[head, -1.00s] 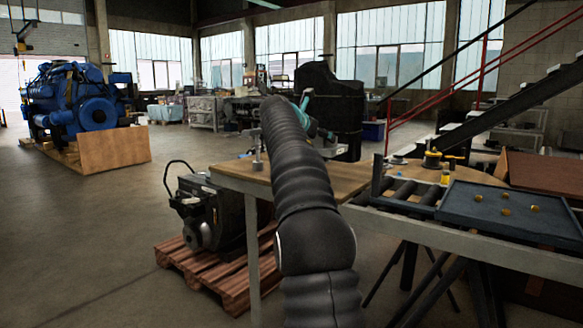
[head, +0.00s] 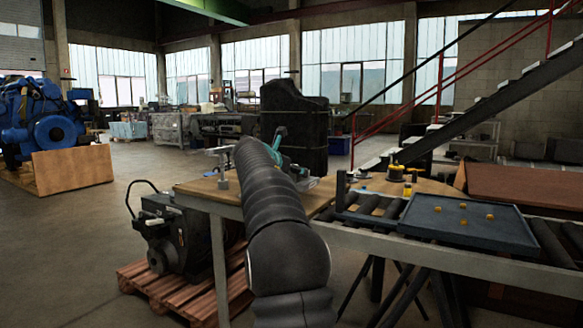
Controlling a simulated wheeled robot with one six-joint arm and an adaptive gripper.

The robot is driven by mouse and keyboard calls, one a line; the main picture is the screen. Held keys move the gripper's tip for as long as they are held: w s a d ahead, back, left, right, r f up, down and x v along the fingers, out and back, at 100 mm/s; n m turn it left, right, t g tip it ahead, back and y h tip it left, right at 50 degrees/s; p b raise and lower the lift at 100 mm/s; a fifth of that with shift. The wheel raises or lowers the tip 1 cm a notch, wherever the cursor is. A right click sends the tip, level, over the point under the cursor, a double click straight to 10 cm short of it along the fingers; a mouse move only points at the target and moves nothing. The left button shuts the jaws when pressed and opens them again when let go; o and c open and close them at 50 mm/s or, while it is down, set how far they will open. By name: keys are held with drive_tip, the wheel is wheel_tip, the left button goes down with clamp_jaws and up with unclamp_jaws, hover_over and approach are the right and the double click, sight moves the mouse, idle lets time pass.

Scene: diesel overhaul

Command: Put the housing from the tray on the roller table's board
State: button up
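The roller table (head: 375,238) stands at the right in the head view, with dark rollers in a pale frame. On its rollers lies a flat blue-grey board (head: 440,231) with a raised edge, like a shallow tray. Several small yellow pieces stand on it, and no housing shows on it. I cannot make out the housing or a separate tray anywhere in this view. My black-sleeved arm reaches forward over the wooden workbench, left of the roller table. My gripper is not visible beyond the end of the arm.
The wooden workbench (head: 207,193) has a clamp and teal equipment (head: 281,137) on it. Small black and yellow parts (head: 396,173) stand behind the rollers. A dark engine (head: 176,235) sits on a pallet (head: 170,293) below. Open floor lies at the left.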

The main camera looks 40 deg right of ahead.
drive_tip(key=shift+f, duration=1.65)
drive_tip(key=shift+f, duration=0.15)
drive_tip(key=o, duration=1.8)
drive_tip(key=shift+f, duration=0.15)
